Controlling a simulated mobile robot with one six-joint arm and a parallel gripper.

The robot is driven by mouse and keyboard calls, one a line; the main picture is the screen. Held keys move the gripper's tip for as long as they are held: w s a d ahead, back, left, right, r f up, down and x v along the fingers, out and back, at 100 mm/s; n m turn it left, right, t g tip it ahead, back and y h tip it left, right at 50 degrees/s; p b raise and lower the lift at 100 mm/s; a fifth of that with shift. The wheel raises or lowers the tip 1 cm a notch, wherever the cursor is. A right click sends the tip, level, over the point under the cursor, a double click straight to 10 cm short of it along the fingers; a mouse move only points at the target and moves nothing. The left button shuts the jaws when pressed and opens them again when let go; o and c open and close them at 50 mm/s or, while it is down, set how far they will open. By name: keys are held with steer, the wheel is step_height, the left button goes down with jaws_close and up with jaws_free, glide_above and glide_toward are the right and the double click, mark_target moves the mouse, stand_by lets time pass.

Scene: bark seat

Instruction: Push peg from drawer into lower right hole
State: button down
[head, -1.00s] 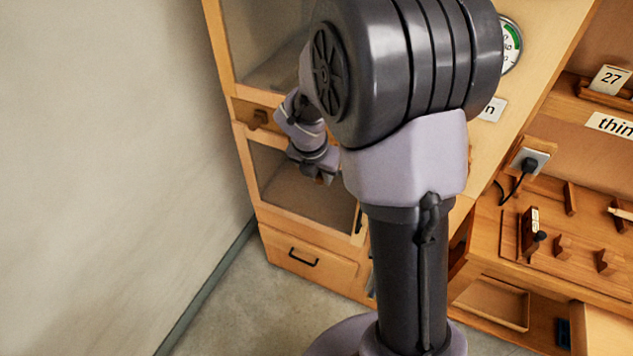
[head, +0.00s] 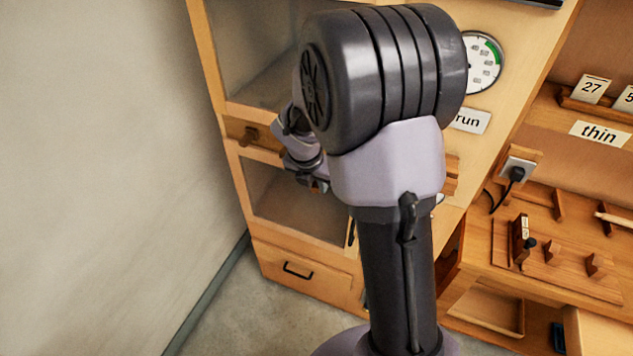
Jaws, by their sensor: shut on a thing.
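My gripper (head: 317,185) is small and partly turned away in the head view, in front of the lower glass pane of the wooden cabinet (head: 225,125). It is shut on a small brown thing, apparently the peg, which is mostly hidden by the jaws. A shut drawer (head: 300,275) with a dark handle is at the cabinet's bottom. The lower right hole cannot be made out; my arm covers much of the cabinet's right part.
A round dial (head: 482,63) and a "run" sign (head: 472,121) are on the panel right of my arm. Farther right, a workbench (head: 550,225) holds wooden blocks and a plug with a cord (head: 516,174). A plain wall (head: 100,170) stands at left.

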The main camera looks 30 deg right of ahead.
steer(key=shift+w+d, duration=0.1)
steer(key=shift+d, duration=0.1)
steer(key=shift+w+d+p, duration=0.8)
steer(key=shift+d+p, duration=0.15)
steer(key=shift+p, duration=0.45)
steer(key=shift+w+d+p, duration=0.25)
steer(key=shift+d+p, duration=0.05)
steer(key=shift+p, duration=0.3)
stand_by(0.6)
steer(key=shift+w+d+p, duration=0.6)
steer(key=shift+d+p, duration=0.2)
steer(key=shift+p, duration=0.1)
steer(key=c, duration=1.2)
jaws_free()
